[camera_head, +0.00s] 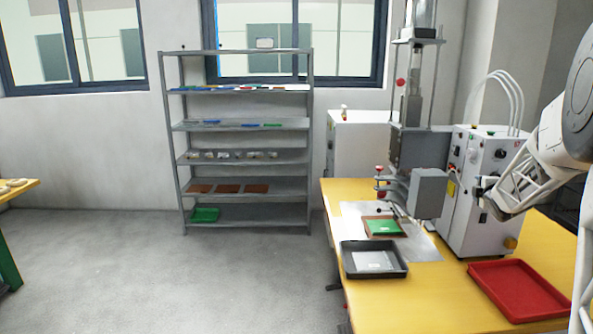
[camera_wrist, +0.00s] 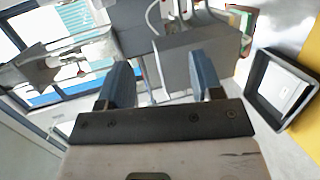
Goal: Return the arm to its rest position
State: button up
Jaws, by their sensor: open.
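My gripper (camera_head: 483,200) is at the right of the head view, raised above the yellow table and in front of the white control box. In the wrist view its two blue-grey fingers (camera_wrist: 160,85) stand apart with nothing between them. My arm comes in from the right edge of the head view. A green piece on a brown base (camera_head: 383,227) lies on the metal plate under the welding machine, clear of my gripper.
The welding machine (camera_head: 418,150) and white control box (camera_head: 487,170) stand on the yellow table (camera_head: 450,290). A black tray (camera_head: 350,268) holding a pale sheet and an empty red tray (camera_head: 515,290) lie in front. A shelf rack (camera_head: 247,182) stands at the wall.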

jog(key=s+a+r+m+g, duration=0.3)
jog(key=s+a+m, duration=0.2)
jog(key=s+a, duration=0.6)
jog(key=s+a+r+m+g, duration=0.35)
jog(key=s+a, duration=0.55)
jog(key=a, duration=0.5)
jog(key=s+a+f+m+g+y, duration=0.1)
jog(key=s+a+f+m+g, duration=0.1)
jog(key=s+a, duration=0.4)
jog(key=s+a+f+m+g+y, duration=0.1)
jog(key=s+a, duration=0.5)
jog(key=s, duration=1)
jog(key=s+a+f+m+g+y, duration=0.1)
jog(key=s+a+f+m+g, duration=0.2)
jog(key=s, duration=0.9)
jog(key=a+f+m, duration=0.1)
jog(key=a, duration=0.2)
jog(key=shift+a+f+m, duration=0.35)
jog(key=shift+f, duration=0.05)
